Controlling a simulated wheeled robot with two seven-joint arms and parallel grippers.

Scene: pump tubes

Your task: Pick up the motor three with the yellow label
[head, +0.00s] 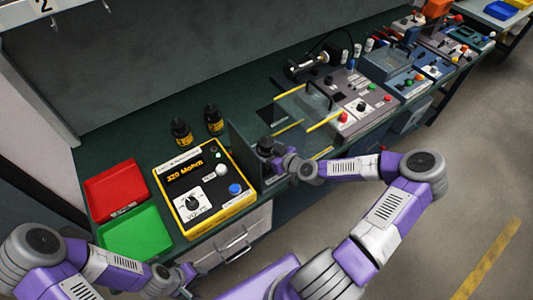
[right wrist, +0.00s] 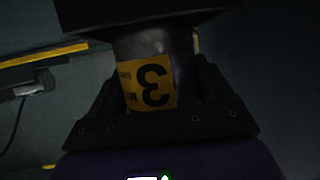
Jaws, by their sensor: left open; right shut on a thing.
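The dark motor three shows close up in the right wrist view, its yellow label (right wrist: 147,84) with a black 3 appearing upside down. My right gripper (right wrist: 150,95) is shut on it, one finger on each side. In the head view the black top of this motor (head: 266,144) shows at the right gripper, beside the yellow-edged meter box; its label is hidden there. My left gripper (head: 187,280) is open and empty at the lower left, by the table's front edge.
Two black motors with yellow labels (head: 181,132) (head: 213,119) stand behind the meter box (head: 208,172). A red tray (head: 115,187) and a green tray (head: 135,232) lie at left. A clear-covered test station (head: 302,105) stands right of the held motor.

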